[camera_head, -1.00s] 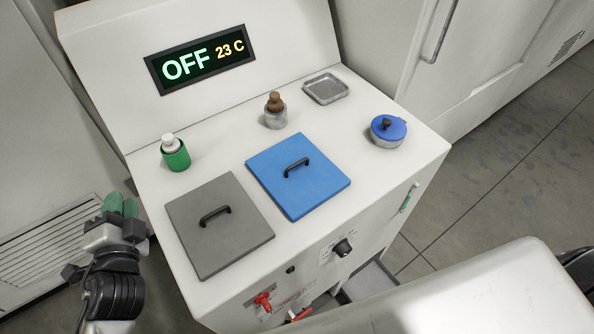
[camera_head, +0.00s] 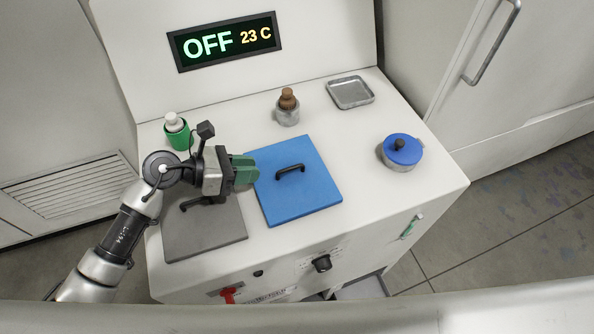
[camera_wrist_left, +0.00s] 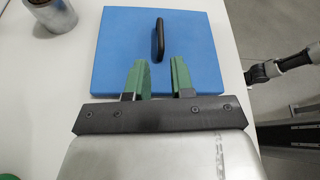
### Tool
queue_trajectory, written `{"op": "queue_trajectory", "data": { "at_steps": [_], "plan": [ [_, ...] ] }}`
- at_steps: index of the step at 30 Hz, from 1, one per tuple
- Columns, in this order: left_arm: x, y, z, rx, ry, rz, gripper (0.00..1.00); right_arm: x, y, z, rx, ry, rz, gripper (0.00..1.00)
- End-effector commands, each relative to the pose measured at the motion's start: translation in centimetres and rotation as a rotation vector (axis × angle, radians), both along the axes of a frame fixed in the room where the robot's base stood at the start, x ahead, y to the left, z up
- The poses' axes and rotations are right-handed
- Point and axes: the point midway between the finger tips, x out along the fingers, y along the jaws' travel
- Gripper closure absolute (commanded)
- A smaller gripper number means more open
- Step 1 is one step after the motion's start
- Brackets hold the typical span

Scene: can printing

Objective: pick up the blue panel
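The blue panel (camera_head: 318,197) is a flat square lying on the white machine top, with a black arched handle (camera_head: 290,170) at its middle. My left gripper (camera_head: 250,170) is over the panel's left edge, pointing right toward the handle. In the left wrist view the blue panel (camera_wrist_left: 112,45) fills the area ahead. The left gripper's green fingers (camera_wrist_left: 158,70) are apart, with nothing between them, and the black handle (camera_wrist_left: 159,38) stands just beyond their tips. My right gripper is not clearly seen; an arm part shows at the right of the left wrist view.
A grey panel (camera_head: 215,235) with a black handle lies left of the blue one, partly under my left arm. Behind are a green container (camera_head: 178,138), a small pot with a brown top (camera_head: 287,115) and a metal tray (camera_head: 350,92). A blue-lidded pot (camera_head: 402,155) stands right.

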Motion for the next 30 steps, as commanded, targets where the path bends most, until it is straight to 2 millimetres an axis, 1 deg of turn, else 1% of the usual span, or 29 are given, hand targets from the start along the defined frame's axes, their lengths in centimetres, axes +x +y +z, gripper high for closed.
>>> {"op": "queue_trajectory", "data": {
  "at_steps": [1, 3, 8, 10, 15, 18, 21, 27, 28, 30],
  "plan": [
    [0.2, -0.9, 0.1, -0.006, 0.001, 0.000, 0.77, 0.0, 0.0, 0.6, 0.000, 0.000, 0.000, 0.10],
    [0.5, -1.8, -0.4, -0.006, 0.002, 0.002, 0.77, 0.0, 0.0, 0.8, 0.000, 0.000, 0.000, 0.10],
    [0.7, -2.9, -0.9, -0.004, 0.001, 0.001, 0.77, 0.0, -0.1, 1.1, -0.001, 0.000, 0.000, 0.10],
    [0.9, -3.4, -1.0, -0.006, 0.002, 0.002, 0.77, 0.0, -0.1, 1.5, -0.001, 0.000, 0.000, 0.10],
    [1.4, -5.8, -1.7, -0.009, 0.005, 0.001, 0.77, 0.0, -0.1, 3.2, -0.001, 0.000, 0.000, 0.10],
    [1.8, -6.9, -2.5, -0.007, 0.003, 0.002, 0.77, 0.0, 0.0, 3.3, 0.000, 0.000, 0.000, 0.10],
    [1.9, -7.4, -2.9, -0.006, 0.002, 0.002, 0.77, 0.0, 0.1, 3.4, 0.000, 0.000, 0.000, 0.10],
    [1.9, -7.4, -3.0, -0.004, 0.000, 0.002, 0.77, 0.0, 0.0, 3.4, 0.000, 0.000, -0.001, 0.10],
    [1.9, -7.4, -3.0, -0.004, 0.000, 0.002, 0.78, 0.0, 0.0, 3.3, 0.000, 0.000, -0.001, 0.10],
    [1.9, -7.4, -3.0, -0.004, 0.001, 0.002, 0.89, 0.0, 0.0, 3.3, 0.000, 0.000, -0.001, 0.10]
  ]
}}
